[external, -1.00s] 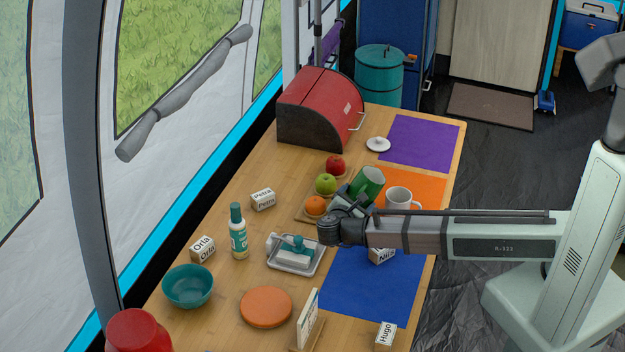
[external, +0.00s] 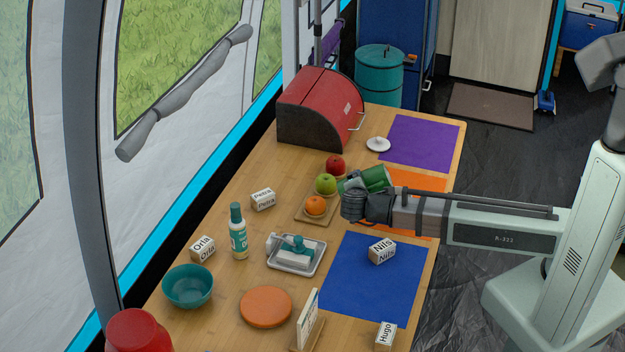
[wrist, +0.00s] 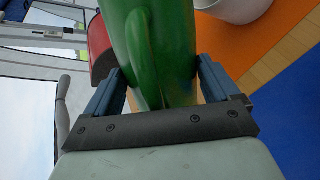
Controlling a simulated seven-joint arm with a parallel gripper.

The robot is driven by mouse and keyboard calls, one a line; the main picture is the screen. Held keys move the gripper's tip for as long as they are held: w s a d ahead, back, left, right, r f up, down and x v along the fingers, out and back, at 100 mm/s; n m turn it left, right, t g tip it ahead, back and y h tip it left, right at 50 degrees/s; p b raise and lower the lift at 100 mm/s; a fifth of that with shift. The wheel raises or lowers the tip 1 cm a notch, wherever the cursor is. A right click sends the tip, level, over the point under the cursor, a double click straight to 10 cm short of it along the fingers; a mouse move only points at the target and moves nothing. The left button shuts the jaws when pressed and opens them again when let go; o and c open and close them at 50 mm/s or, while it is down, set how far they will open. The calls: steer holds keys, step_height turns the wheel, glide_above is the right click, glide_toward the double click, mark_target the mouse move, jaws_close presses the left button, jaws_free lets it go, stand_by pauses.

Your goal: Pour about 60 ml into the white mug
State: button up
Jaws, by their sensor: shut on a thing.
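My gripper (external: 354,192) is shut on a green jug (external: 372,178), which it holds up over the far part of the table. In the external view the jug lies strongly tilted, nearly on its side. In the wrist view the jug (wrist: 180,45) stands between my two fingers, its handle facing the camera. The white mug (wrist: 235,8) shows only in part at the top edge of the wrist view, over the orange mat. In the external view the mug is hidden behind the jug and my arm. I cannot see any liquid.
A wooden board (external: 317,218) with an orange (external: 315,205), a green apple (external: 326,184) and a red apple (external: 335,164) sits left of my gripper. A white lid (external: 378,144) lies behind. The blue mat (external: 365,285) carries the Nils box (external: 382,251).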

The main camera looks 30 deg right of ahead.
steer(key=shift+d+m+y, duration=0.2)
steer(key=shift+m+y, duration=0.2)
steer(key=shift+y, duration=0.1)
stand_by(0.3)
steer(key=shift+s+d+r+m+y+p, duration=0.2)
steer(key=shift+d+r+m+y+p, duration=0.1)
steer(key=shift+p, duration=0.05)
stand_by(1.8)
steer(key=shift+w+a+f+h, duration=0.35)
steer(key=shift+a+f+h, duration=0.05)
steer(key=shift+a, duration=0.25)
steer(key=shift+n+h, duration=0.3)
steer(key=shift+n, duration=0.5)
steer(key=shift+s+d+f+n+h, duration=0.1)
steer(key=shift+d+f+n+h, duration=0.05)
steer(key=shift+f+n+h, duration=0.2)
steer(key=shift+f+h, duration=0.25)
steer(key=shift+f, duration=0.05)
steer(key=shift+f+n, duration=0.1)
steer(key=shift+n, duration=0.35)
steer(key=shift+f+h, duration=0.1)
steer(key=shift+h, duration=0.2)
